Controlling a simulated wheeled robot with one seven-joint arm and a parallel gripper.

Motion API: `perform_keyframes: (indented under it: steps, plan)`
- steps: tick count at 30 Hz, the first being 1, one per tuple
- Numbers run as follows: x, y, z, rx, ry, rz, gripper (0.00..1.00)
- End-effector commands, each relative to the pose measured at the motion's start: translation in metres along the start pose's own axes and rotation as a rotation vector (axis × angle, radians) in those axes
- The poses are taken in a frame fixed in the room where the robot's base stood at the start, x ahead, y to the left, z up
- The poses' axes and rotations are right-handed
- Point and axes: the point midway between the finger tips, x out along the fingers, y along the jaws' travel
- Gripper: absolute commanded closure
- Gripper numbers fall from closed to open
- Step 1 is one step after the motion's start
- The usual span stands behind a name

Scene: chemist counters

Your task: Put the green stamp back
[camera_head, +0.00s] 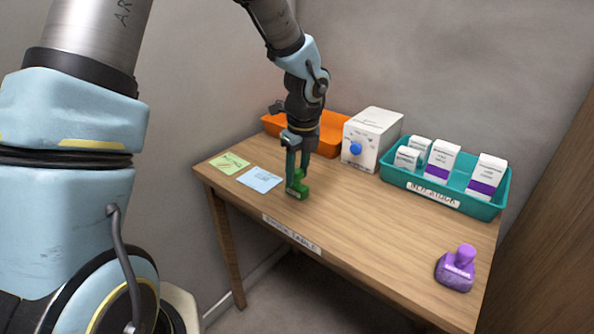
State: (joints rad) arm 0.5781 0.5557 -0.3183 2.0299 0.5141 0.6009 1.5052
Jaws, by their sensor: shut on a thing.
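A green stamp (298,190) is on or just above the wooden table, near its front edge at the left of centre. My gripper (297,172) points down and is shut on the green stamp's upper part, which the fingers partly hide. I cannot tell whether the stamp's base touches the table. A green paper card (229,163) lies flat at the table's left corner. A light blue card (261,179) lies between it and the stamp. A purple stamp (457,268) stands upright at the table's right front.
An orange tray (331,136) sits at the back, partly behind my arm. A white box with a blue knob (370,140) stands beside it. A teal tray (494,207) at the back right holds several white cartons. The table's (370,229) middle and front are clear.

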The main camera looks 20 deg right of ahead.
Motion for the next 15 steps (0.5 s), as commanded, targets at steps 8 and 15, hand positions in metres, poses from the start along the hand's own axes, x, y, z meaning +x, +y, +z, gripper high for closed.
perform_keyframes:
  steps: [8, 15]
  plan:
    - [0.0031, -0.0003, -0.0003, 0.000, 0.000, -0.001, 0.95]
    - [0.0022, -0.0003, -0.0002, -0.001, 0.000, -0.001, 0.33]
